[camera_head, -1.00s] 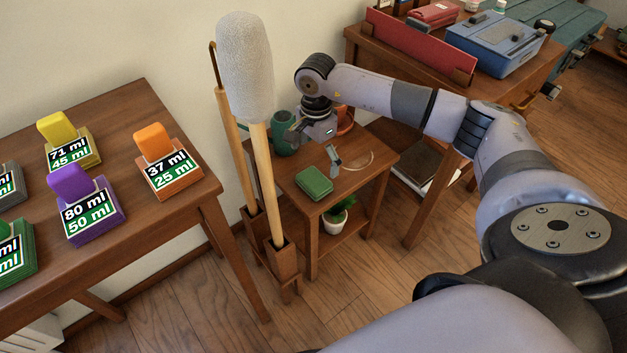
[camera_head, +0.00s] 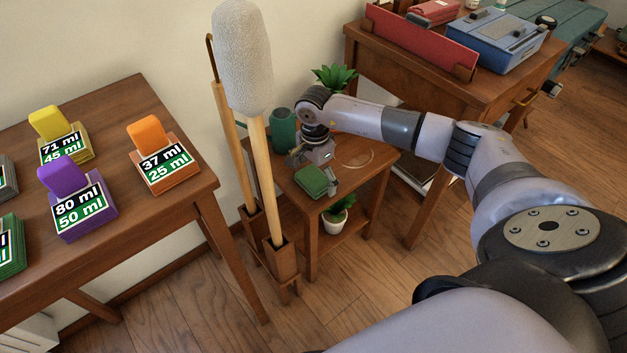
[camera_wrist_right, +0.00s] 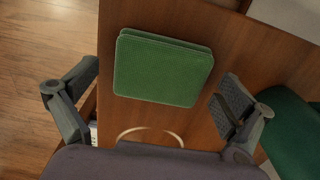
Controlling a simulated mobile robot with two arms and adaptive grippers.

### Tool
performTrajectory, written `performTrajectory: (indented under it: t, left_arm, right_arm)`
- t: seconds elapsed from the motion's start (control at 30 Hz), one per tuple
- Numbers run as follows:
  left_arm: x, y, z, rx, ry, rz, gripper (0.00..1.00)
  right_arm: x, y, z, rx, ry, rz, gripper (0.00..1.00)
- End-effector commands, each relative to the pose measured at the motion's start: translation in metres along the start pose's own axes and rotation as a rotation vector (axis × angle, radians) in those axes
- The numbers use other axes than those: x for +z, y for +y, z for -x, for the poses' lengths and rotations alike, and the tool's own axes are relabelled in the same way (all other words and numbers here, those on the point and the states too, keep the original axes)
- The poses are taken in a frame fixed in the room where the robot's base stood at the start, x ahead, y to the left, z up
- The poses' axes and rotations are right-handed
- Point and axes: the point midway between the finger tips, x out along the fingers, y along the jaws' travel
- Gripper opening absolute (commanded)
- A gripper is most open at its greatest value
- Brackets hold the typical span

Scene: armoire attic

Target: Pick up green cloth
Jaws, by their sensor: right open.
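The green cloth (camera_head: 312,180) is a folded square lying flat near the front edge of a small wooden side table (camera_head: 357,180). In the right wrist view the cloth (camera_wrist_right: 162,68) lies ahead of and between the spread fingers. My right gripper (camera_head: 318,170) is at the cloth, its near fingers partly hidden by the wrist in the head view. In the wrist view the right gripper (camera_wrist_right: 152,108) is open and empty, with one finger on each side of the cloth's width. My left gripper is not in view.
A tall duster (camera_head: 243,60) with wooden pole stands in a holder at the left. A potted plant (camera_head: 337,213) sits on the lower shelf. Another plant (camera_head: 335,78) rises behind my arm.

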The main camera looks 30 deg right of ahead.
Motion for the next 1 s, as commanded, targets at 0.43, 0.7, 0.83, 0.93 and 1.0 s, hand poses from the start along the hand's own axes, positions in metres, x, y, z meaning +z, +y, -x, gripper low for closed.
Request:
performTrajectory:
  t: [0.43,0.7,0.83,0.93,1.0]
  left_arm:
    - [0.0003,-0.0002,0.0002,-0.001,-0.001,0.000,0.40]
    - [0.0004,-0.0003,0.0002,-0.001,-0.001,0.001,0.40]
    - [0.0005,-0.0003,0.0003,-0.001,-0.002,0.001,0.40]
    - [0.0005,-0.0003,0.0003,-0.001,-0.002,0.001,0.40]
    - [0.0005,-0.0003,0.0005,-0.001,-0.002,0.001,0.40]
  right_arm:
    - [-0.0001,-0.0001,0.0005,0.000,0.000,0.000,0.70]
    - [-0.0002,-0.0001,0.0005,0.000,0.000,-0.001,0.52]
    - [-0.0002,-0.0001,0.0006,-0.001,0.000,-0.001,0.47]
    - [-0.0002,-0.0001,0.0006,-0.001,0.000,0.000,0.47]
    - [-0.0003,-0.0002,0.0012,-0.001,0.000,-0.001,0.47]
